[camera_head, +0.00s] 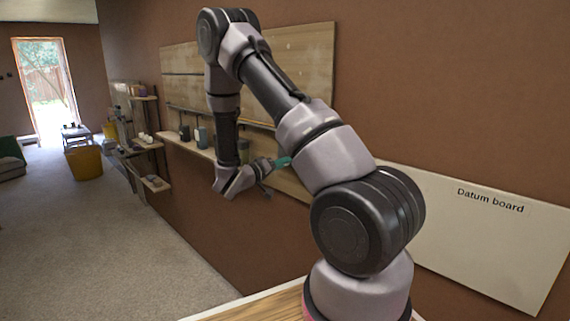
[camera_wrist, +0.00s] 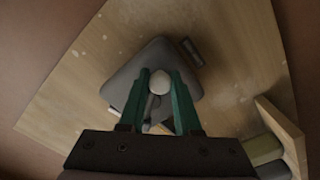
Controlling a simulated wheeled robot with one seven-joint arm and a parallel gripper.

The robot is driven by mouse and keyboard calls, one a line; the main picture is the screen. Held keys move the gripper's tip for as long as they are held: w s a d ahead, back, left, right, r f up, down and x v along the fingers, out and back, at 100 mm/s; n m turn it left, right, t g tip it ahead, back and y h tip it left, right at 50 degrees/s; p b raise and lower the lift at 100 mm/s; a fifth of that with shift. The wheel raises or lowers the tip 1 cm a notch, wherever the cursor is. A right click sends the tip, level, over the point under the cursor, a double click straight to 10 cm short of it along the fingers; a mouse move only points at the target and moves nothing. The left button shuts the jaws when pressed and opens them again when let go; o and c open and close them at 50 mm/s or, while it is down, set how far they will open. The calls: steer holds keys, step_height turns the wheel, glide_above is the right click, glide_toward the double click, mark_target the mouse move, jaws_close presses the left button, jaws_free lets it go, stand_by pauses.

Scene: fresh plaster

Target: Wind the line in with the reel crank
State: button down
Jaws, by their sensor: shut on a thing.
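In the wrist view the reel (camera_wrist: 128,78) is a dark grey, rounded block on the pale wooden board (camera_wrist: 70,112). A pale round crank knob (camera_wrist: 160,82) sits between the green fingertips of my gripper (camera_wrist: 160,86), and the fingers are shut on it. A thin grey crank arm (camera_wrist: 150,108) shows between the fingers. A small dark piece (camera_wrist: 193,52) is at the reel's upper right edge. In the head view my gripper (camera_head: 284,162) is close to the wall board (camera_head: 285,60), and my arm hides most of the reel there. I cannot make out the line.
A wooden shelf (camera_head: 190,148) with several cups and jars runs along the wall left of my gripper. In the wrist view a shelf edge (camera_wrist: 278,122) and cylinders (camera_wrist: 262,150) are close at lower right. A white datum board (camera_head: 470,215) hangs at right. Open floor is at left.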

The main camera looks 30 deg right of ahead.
steer(key=r+n, duration=0.2)
steer(key=n, duration=0.4)
steer(key=r+n, duration=0.2)
steer(key=n, duration=0.4)
steer(key=s+r+n, duration=0.1)
steer(key=r+n, duration=0.1)
steer(key=n, duration=0.4)
steer(key=shift+d+r, duration=0.2)
steer(key=shift+r, duration=0.15)
steer(key=shift+w+a+r+n, duration=0.1)
steer(key=shift+w+r+n, duration=0.2)
steer(key=shift+n, duration=0.7)
steer(key=shift+w+a+r+n, duration=0.1)
steer(key=shift+w+r+n, duration=0.15)
steer(key=shift+n, duration=0.75)
steer(key=shift+w+a+r+n, duration=0.1)
steer(key=shift+w+r+n, duration=0.15)
steer(key=shift+n, duration=0.75)
steer(key=c, duration=0.6)
jaws_free()
steer(key=shift+a, duration=0.1)
